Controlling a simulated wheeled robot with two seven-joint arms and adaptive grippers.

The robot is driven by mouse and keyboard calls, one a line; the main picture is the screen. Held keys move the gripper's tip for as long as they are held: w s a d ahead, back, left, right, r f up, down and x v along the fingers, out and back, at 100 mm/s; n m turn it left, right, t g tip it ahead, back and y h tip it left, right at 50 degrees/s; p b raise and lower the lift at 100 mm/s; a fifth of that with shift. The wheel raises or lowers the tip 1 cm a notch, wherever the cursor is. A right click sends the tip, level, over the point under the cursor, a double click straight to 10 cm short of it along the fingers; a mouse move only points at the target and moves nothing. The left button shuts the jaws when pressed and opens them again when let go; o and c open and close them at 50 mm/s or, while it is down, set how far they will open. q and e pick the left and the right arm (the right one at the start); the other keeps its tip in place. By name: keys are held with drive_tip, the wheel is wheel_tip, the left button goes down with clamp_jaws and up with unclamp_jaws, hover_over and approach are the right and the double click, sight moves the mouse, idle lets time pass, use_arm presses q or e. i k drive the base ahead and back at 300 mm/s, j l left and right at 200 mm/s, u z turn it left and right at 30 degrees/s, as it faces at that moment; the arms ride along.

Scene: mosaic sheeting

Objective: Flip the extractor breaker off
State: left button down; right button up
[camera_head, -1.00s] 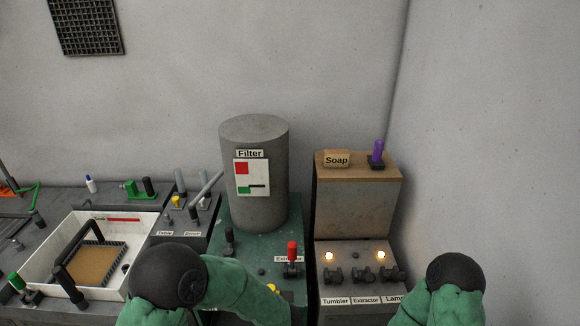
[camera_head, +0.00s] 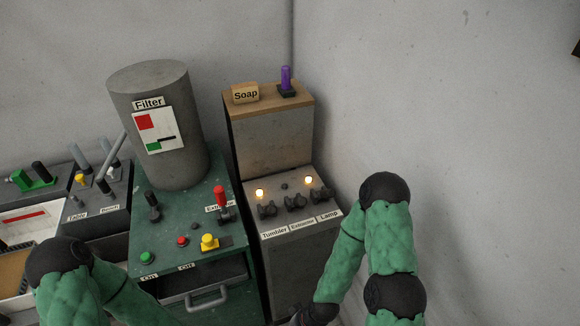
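The breaker box (camera_head: 300,262) stands right of the green cabinet. Its sloped top carries three black switches above labels Tumbler, Extractor and Lamp. The extractor breaker (camera_head: 295,202) is the middle one; its lever position is too small to tell. The small lamp behind it (camera_head: 284,186) is dark, while those behind Tumbler (camera_head: 260,193) and Lamp (camera_head: 308,180) glow. My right arm reaches down beside the box's right side, and my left arm is at the lower left.
A red-handled lever (camera_head: 220,197) with a partly hidden label stands on the green cabinet (camera_head: 180,215). Green, red and yellow controls and an open drawer (camera_head: 215,285) are nearby. The grey filter cylinder (camera_head: 158,125) stands behind. The wall closes off the right.

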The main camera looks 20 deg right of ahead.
sight(300, 201)
drive_tip(key=j+z, duration=0.15)
drive_tip(key=z, duration=0.25)
drive_tip(key=i+j+z, duration=0.1)
drive_tip(key=z, duration=0.35)
